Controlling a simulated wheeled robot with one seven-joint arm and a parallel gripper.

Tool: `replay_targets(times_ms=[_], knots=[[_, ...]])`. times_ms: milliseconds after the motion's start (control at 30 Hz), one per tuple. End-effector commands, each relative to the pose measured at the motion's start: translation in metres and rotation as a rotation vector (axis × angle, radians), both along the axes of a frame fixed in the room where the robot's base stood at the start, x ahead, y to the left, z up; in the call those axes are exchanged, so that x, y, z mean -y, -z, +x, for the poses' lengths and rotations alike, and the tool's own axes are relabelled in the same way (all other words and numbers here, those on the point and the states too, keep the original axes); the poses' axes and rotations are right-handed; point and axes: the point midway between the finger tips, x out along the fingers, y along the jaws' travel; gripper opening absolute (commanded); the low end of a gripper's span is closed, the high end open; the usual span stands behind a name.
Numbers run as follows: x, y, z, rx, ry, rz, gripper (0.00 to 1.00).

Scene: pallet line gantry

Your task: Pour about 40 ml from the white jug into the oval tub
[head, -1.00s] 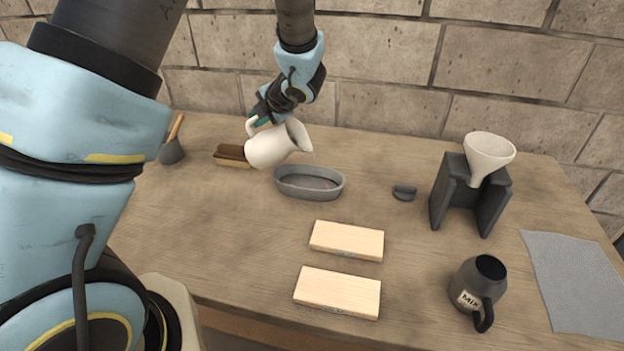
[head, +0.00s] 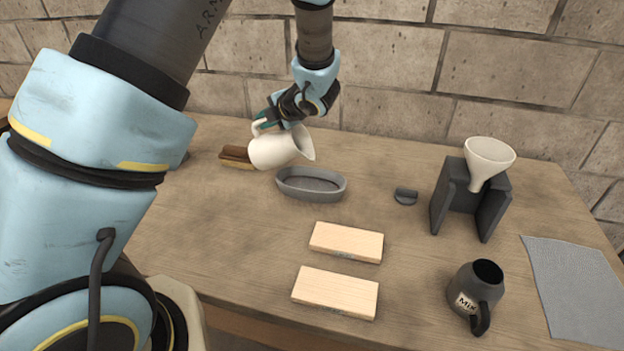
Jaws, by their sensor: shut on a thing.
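The white jug (head: 272,151) is in my gripper (head: 267,122), which is shut on its handle at the jug's upper left. The jug is tilted to the right, with its open mouth and spout facing right. It is held above the table, with its spout over the left-middle part of the oval tub. The grey oval tub (head: 312,197) sits on the table just below and to the right of the jug. No stream from the spout is visible. The jug's contents are hidden, and I cannot tell how much is in the tub.
A brush (head: 236,157) lies behind the jug. Two pale wooden blocks (head: 346,242) (head: 335,292) lie in front of the tub. To the right are a small dark piece (head: 405,196), a white funnel (head: 488,160) on a dark stand (head: 448,198), a dark mug (head: 476,287) and a grey cloth (head: 580,290).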

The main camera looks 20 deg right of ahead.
Motion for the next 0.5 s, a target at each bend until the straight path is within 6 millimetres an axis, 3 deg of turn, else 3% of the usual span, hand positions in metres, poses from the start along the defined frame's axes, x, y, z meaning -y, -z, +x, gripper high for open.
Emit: replay_targets(times_ms=[500], knots=[[-0.0019, -0.0013, 0.0068, 0.008, -0.001, 0.006, 0.0]])
